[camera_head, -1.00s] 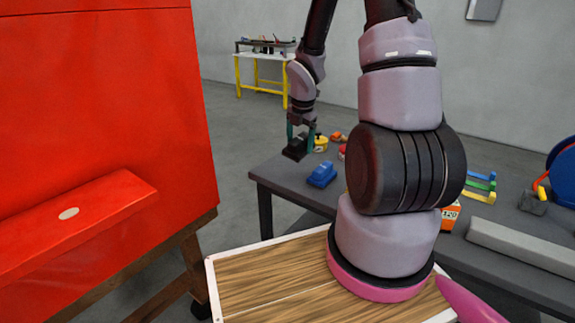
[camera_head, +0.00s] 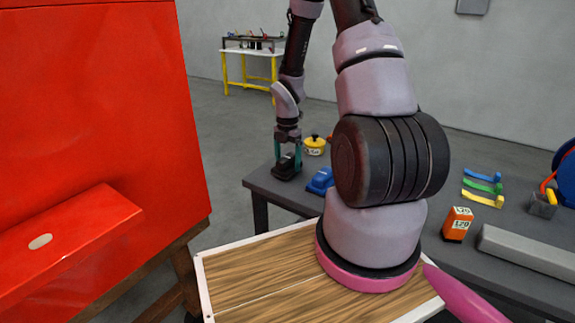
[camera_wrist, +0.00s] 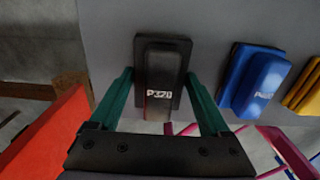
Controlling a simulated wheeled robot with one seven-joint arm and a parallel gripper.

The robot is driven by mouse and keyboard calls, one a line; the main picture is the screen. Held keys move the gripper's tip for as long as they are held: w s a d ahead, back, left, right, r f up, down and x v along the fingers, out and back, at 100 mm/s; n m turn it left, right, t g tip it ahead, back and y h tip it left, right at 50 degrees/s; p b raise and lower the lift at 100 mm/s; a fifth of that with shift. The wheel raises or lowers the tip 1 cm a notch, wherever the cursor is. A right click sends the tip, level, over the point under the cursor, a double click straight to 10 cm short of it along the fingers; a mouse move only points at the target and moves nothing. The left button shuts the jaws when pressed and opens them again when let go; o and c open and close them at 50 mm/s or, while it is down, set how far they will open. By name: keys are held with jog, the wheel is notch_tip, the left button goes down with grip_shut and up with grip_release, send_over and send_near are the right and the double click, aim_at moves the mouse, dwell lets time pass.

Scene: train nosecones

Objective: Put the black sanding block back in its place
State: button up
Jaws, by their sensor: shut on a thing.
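The black sanding block (camera_head: 286,170), marked P320, is in my gripper (camera_head: 288,154) at the far left corner of the dark grey table. In the wrist view the black block (camera_wrist: 160,68) lies between the two green fingers, with the grey tabletop (camera_wrist: 205,28) behind it. My gripper is shut on it and points down. I cannot tell whether the block touches the tabletop. A blue sanding block (camera_head: 320,181) stands just to the right of it; it also shows in the wrist view (camera_wrist: 262,80), apart from the black one.
A yellow round-topped thing (camera_head: 314,146) stands beyond the blue block. An orange 120 block (camera_head: 457,224), a long grey bar (camera_head: 528,249) and coloured pieces (camera_head: 484,187) are at the table's right. A red panel (camera_head: 100,110) fills the left. A wood-topped surface (camera_head: 250,275) is in front.

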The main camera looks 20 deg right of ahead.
jog(key=shift+f, duration=0.75)
jog(key=shift+c, duration=0.6)
jog(key=o, duration=1.1)
jog(key=shift+o, duration=0.2)
